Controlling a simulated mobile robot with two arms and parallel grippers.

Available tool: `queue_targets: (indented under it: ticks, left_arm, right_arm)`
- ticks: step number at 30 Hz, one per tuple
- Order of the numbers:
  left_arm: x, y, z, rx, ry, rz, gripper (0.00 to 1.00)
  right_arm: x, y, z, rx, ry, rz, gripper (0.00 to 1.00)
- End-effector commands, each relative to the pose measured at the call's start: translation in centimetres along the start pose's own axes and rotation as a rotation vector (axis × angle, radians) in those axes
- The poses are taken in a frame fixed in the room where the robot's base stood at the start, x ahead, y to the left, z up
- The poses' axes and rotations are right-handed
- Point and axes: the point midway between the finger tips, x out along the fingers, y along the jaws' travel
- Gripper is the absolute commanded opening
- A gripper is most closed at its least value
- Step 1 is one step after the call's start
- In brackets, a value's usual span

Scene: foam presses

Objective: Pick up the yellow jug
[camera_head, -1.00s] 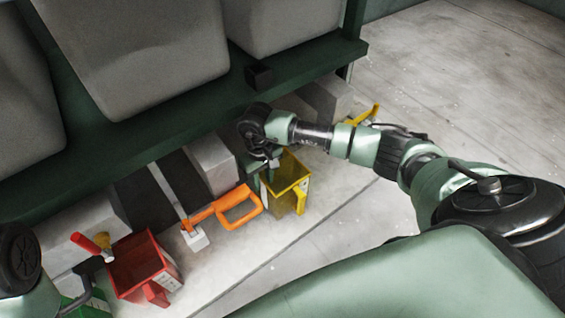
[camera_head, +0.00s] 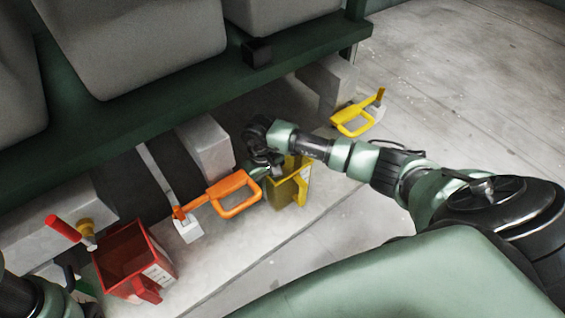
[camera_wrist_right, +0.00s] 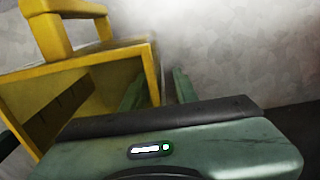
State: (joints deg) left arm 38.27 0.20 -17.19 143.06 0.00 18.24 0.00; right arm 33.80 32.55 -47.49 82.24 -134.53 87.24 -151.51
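The yellow jug (camera_head: 288,188) stands on the pale floor strip right of centre in the head view. It fills the left of the right wrist view (camera_wrist_right: 75,75), with its open top and handle showing. My right gripper (camera_head: 268,168) is at the jug's rim on its left side. In the wrist view its green fingers (camera_wrist_right: 158,88) are apart, one inside the opening and one outside, with the jug's wall between them. I cannot tell whether either touches the wall. My left arm shows at the lower left, and its gripper's fingers are not clear.
An orange-handled tool (camera_head: 228,196) lies close left of the jug. A red jug (camera_head: 135,262) and a red-handled tool (camera_head: 66,230) are further left. A yellow-handled tool (camera_head: 357,116) lies behind. The green press frame (camera_head: 190,106) overhangs the back. Floor at right is clear.

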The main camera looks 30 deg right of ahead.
Motion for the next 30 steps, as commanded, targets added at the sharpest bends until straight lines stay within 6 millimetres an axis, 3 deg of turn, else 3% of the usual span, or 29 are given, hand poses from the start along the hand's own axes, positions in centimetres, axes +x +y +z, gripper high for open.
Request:
queue_targets:
  ticks: [4, 7, 30]
  left_arm:
    - [0.04, -0.02, 0.03, 0.0, -0.001, 0.0, 0.36]
    - [0.04, -0.01, 0.03, 0.0, -0.001, 0.0, 0.36]
    - [0.03, 0.01, 0.02, -0.001, 0.0, 0.0, 0.36]
  right_arm:
    - [-0.07, -0.01, -0.01, 0.0, 0.0, 0.0, 0.26]
    - [-0.07, -0.01, -0.01, 0.0, 0.0, 0.0, 0.0]
    - [-0.08, 0.03, -0.02, 0.001, 0.0, 0.0, 0.0]
